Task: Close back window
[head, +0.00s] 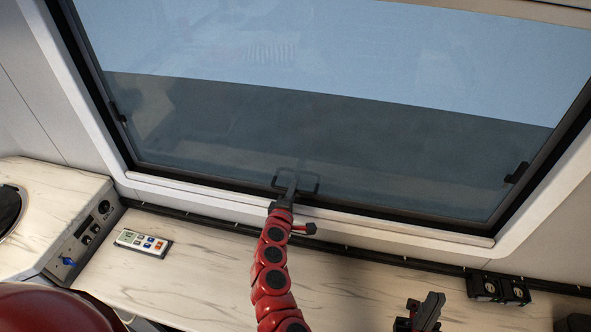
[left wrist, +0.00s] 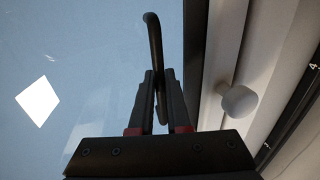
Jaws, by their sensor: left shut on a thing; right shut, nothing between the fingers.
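The back window (head: 340,130) fills the upper part of the head view, a tinted pane in a dark frame. Its black handle (head: 316,186) is at the bottom middle of the pane. My left gripper (head: 289,182) is shut on the handle. In the left wrist view the dark handle bar (left wrist: 153,38) rises from between the fingers of the left gripper (left wrist: 160,82). Whether the pane sits fully against its frame I cannot tell. My right gripper (head: 428,306) is shut and empty, low in the head view, away from the window.
Black latches sit at the left (head: 117,112) and right (head: 517,173) sides of the pane. Below is a marbled counter (head: 205,268) with a remote (head: 143,242). A control panel (head: 90,232) stands left, black sockets (head: 498,289) right. A white knob (left wrist: 238,101) is beside the left gripper.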

